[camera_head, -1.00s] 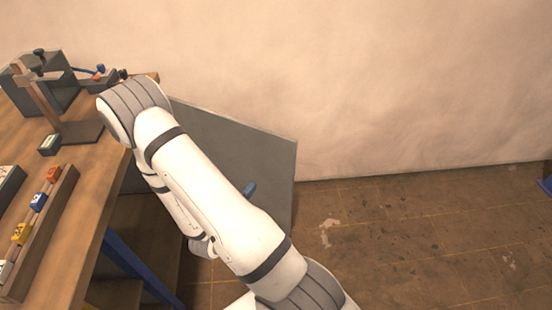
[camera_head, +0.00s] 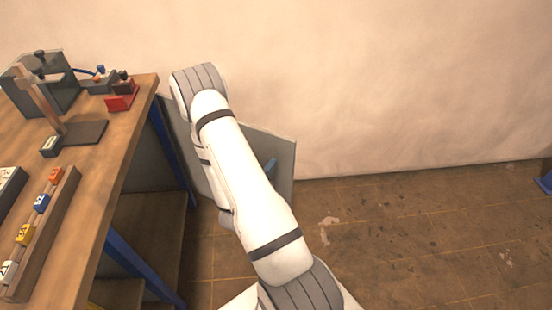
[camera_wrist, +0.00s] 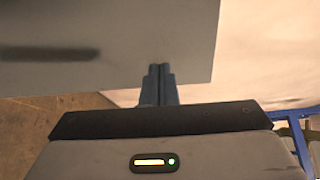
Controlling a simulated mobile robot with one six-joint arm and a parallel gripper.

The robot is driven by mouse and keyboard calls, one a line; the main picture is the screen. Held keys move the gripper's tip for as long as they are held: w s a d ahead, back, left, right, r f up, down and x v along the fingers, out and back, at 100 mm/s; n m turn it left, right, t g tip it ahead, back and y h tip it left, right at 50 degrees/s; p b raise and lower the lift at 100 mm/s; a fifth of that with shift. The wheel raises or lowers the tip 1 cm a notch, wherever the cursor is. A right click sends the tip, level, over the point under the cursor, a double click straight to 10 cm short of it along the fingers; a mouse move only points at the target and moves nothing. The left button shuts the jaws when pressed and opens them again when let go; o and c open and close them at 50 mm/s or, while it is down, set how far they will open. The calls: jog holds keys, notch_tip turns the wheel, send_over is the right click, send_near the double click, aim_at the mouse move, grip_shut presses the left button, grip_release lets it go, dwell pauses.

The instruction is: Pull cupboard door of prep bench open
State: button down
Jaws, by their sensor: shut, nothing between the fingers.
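The prep bench (camera_head: 125,140) stands at the left in the head view, with a wooden top and blue legs. Its grey cupboard door (camera_head: 284,152) stands swung out from the bench, partly hidden behind my arm.
Under the bench top is an open space with a shelf (camera_head: 150,230). The bench top holds a rack of coloured blocks (camera_head: 40,235), a grey fixture (camera_head: 45,85) and a red item (camera_head: 122,100). A plain wall stands behind; the floor (camera_head: 420,230) at right is clear.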

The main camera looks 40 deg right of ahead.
aim_at(280, 154)
jog(key=shift+x, duration=1.7)
